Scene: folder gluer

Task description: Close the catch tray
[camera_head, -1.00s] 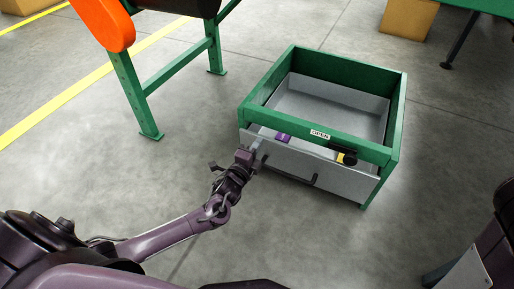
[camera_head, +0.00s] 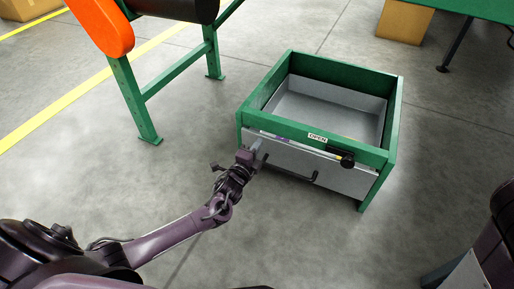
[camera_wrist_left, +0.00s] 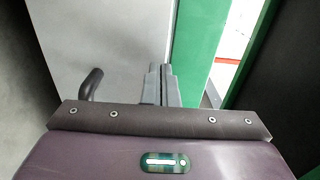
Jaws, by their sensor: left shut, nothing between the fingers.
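The catch tray (camera_head: 342,181) is a grey drawer in a green frame (camera_head: 393,120). Its front panel sits near the frame's front beam, with only a thin gap visible along the top. A dark bar handle (camera_head: 292,177) is on the panel. My left gripper (camera_head: 258,146) is shut and empty, its fingertips at the panel's left end, left of the handle. In the left wrist view, the shut fingers (camera_wrist_left: 160,84) point at the grey panel (camera_wrist_left: 110,40) beside a green post (camera_wrist_left: 203,45); contact cannot be told for certain. My right gripper is out of view.
A green machine leg (camera_head: 135,100) with an orange guard (camera_head: 103,25) stands at left. A cardboard box (camera_head: 405,22) is at the back. The floor before the tray is clear.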

